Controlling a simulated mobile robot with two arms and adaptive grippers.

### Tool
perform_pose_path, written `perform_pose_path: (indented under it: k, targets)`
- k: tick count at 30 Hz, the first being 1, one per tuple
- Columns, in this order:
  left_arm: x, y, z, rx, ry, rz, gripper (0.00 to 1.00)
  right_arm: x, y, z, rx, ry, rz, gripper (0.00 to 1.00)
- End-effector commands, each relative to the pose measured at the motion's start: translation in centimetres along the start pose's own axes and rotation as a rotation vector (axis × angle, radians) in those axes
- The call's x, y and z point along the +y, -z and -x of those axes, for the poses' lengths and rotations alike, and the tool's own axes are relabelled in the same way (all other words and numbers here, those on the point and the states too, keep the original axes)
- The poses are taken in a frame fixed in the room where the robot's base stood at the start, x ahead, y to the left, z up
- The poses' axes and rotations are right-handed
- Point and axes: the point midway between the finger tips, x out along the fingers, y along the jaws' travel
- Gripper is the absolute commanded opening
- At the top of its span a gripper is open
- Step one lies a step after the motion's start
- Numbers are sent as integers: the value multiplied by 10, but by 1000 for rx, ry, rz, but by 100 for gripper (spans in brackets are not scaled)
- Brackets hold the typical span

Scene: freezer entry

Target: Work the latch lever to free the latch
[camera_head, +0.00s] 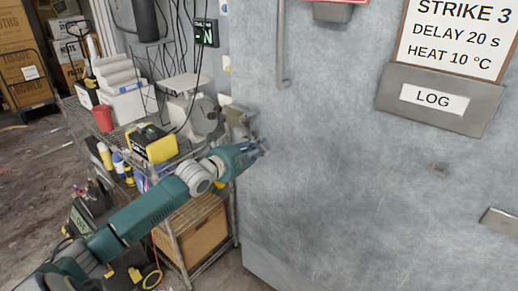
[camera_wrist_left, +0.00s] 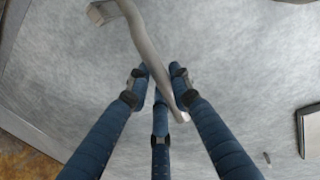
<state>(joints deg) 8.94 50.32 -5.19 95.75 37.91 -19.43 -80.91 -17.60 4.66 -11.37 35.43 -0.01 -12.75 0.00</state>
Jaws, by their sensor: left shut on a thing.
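The latch lever (camera_wrist_left: 150,50) is a bent grey metal bar in the left wrist view. It runs from a blocky upper end down between my fingers to a rounded tip. My left gripper (camera_wrist_left: 158,88) has its blue fingers closed around the lower part of the lever. In the head view my left gripper (camera_head: 262,147) is against the grey door face, close to its left edge. Grey metal latch hardware (camera_head: 238,114) shows just above it; the gripped part of the lever is too small to make out there. My right gripper is not in view.
The grey metal door (camera_head: 340,190) fills the right side, with a vertical bar handle (camera_head: 283,45), a sign (camera_head: 455,35) and a log holder (camera_head: 440,98). A loaded wire shelf cart (camera_head: 185,150) stands close beside my left arm. Cardboard boxes (camera_head: 22,55) are at the far left.

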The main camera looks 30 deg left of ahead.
Motion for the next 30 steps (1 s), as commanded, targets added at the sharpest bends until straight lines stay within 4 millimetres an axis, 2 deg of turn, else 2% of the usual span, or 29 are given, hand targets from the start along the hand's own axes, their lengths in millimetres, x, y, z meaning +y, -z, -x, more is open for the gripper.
perform_pose_path:
  k: [1, 3, 4, 16, 20, 30]
  targets:
    - [-5, -2, 0, -3, 9, -3, 23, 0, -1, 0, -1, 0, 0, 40]
    - [-5, -2, 0, -3, 9, -3, 37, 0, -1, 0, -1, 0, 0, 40]
    - [-4, -2, 0, -3, 8, -3, 40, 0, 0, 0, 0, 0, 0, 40]
    - [0, -1, 6, -1, 0, -1, 40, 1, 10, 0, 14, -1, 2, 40]
    - [2, -1, 22, -1, -2, -3, 40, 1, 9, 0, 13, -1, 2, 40]
    - [2, 0, 81, -1, -2, -3, 40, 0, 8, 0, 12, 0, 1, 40]
